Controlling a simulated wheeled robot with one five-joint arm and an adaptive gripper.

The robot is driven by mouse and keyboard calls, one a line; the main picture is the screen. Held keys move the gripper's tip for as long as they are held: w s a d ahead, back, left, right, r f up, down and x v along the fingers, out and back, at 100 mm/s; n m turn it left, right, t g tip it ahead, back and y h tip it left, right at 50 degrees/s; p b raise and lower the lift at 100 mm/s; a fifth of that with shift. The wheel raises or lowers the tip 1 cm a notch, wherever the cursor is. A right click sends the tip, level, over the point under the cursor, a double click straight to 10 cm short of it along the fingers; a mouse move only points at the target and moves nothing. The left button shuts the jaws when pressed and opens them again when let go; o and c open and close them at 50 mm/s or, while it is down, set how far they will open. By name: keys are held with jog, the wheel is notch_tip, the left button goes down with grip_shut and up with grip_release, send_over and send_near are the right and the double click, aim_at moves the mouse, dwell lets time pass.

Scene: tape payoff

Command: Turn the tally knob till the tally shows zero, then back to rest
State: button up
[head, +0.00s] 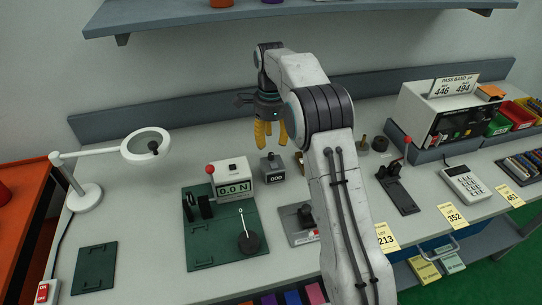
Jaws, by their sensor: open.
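The tally is a small dark grey box (272,171) on the bench, right of the white force gauge. Its small light display (277,178) seems to read 000, but the digits are too small to be sure. A small knob seems to stick up at the box's top; its turn position cannot be made out. My gripper (269,134), with yellow fingers, points down above and slightly behind the tally. It is open, holds nothing and appears apart from the box.
The white gauge (233,177) reading 0.0 N, with a red-knobbed lever (210,170), stands left on a green plate (205,250). A magnifier lamp (148,146) stands further left. A red-handled lever press (396,185) and a white tester (440,115) stand right of my arm.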

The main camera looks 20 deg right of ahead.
aim_at(271, 154)
jog(key=shift+f, duration=3.15)
grip_shut()
